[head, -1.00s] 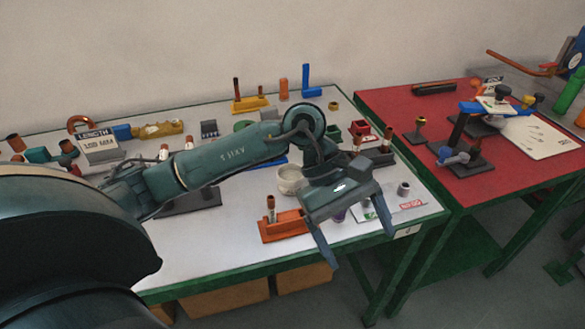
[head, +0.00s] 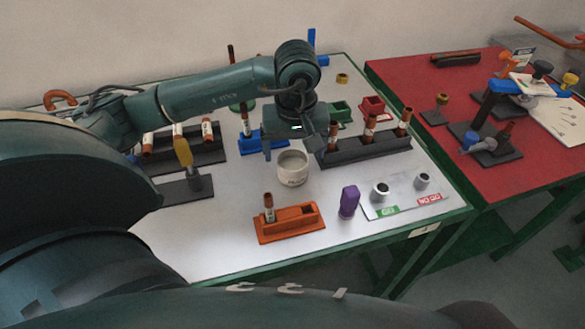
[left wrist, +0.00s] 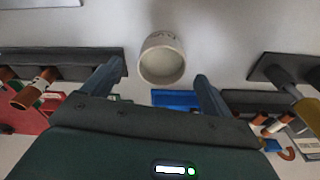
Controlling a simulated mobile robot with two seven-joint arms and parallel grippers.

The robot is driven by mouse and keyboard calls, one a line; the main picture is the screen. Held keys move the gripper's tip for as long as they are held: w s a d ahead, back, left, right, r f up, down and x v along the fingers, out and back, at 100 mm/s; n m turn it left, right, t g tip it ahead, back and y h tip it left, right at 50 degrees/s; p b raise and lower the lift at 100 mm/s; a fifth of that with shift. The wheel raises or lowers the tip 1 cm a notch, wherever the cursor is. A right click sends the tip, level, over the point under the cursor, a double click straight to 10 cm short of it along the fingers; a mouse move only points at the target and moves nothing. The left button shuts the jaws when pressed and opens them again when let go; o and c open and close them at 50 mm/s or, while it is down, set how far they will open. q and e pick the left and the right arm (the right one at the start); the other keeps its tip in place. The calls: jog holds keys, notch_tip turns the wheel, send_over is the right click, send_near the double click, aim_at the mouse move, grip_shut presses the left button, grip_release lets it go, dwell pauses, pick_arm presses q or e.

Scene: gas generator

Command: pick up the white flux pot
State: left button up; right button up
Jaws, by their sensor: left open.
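The white flux pot (head: 292,172) is a small round open cup with dark lettering on its side, standing upright on the light bench top. In the left wrist view the pot (left wrist: 162,60) lies in front of the fingertips, roughly centred across the gap. My left gripper (head: 293,150) is open and empty, behind and above the pot in the head view, with its fingers pointing down. Both fingers of the left gripper (left wrist: 160,74) show apart in the left wrist view. I cannot tell whether they touch the pot. My right gripper is not in view.
An orange holder (head: 290,223) with a tube stands in front of the pot. A purple piece (head: 349,202) and a gauge plate (head: 406,196) lie to the right. A dark rack (head: 366,149) with several tubes and a blue holder (head: 256,143) stand close on either side.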

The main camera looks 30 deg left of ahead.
aim_at(292, 167)
pick_arm(q)
jog(key=f, duration=0.5)
jog(key=shift+w+a+f, duration=0.15)
jog(key=shift+a+f, duration=0.15)
jog(key=shift+c, duration=0.2)
jog(key=c, duration=1.1)
jog(key=shift+r, duration=0.1)
